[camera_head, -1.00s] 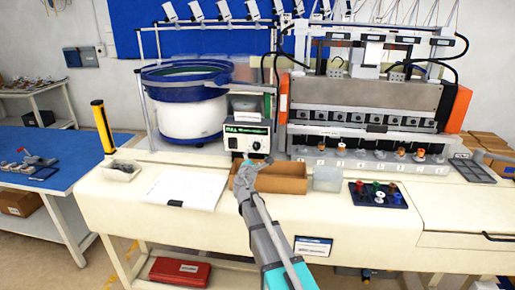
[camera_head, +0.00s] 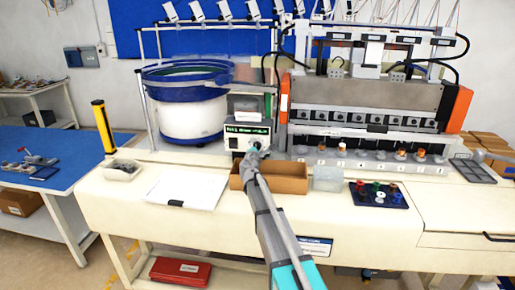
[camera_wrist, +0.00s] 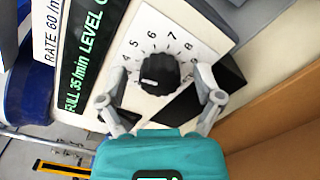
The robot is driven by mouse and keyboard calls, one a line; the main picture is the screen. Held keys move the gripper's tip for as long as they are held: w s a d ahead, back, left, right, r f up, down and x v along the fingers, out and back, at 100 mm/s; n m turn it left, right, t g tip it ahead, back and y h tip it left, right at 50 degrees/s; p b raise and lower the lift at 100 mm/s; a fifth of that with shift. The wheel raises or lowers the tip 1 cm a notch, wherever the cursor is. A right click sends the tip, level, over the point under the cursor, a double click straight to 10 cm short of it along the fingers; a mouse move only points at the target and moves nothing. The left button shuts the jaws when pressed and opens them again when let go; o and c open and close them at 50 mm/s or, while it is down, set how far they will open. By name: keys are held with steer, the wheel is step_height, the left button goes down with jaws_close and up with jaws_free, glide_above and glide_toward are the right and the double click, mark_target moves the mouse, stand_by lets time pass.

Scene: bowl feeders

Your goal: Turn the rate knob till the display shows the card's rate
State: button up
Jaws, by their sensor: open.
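The black rate knob (camera_wrist: 157,74) sits on a white dial with printed numbers; 4 to 8 are readable around it. A white mark on the knob points to the left in the wrist view. The green display (camera_wrist: 86,60) reads "FULL 35/min LEVEL" and is cut off at the frame edge. The white card (camera_wrist: 42,42) beside it reads "RATE 60/m", also cut off. My gripper (camera_wrist: 160,90) is open, with one finger on each side of the knob; I cannot tell whether they touch it. In the head view my gripper (camera_head: 254,152) is at the control box (camera_head: 231,142).
A cardboard-brown open bin (camera_head: 285,184) stands just below the control box. A clear box (camera_head: 327,178) and a dark tray of coloured parts (camera_head: 365,200) are to its right. The blue-rimmed bowl feeder (camera_head: 190,118) stands to the left.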

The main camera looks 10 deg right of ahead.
steer(key=c, duration=1.2)
steer(key=shift+o, duration=0.2)
steer(key=shift+m, duration=0.4)
steer(key=m, duration=0.4)
steer(key=shift+m, duration=0.3)
steer(key=m, duration=0.5)
steer(key=shift+m, duration=0.3)
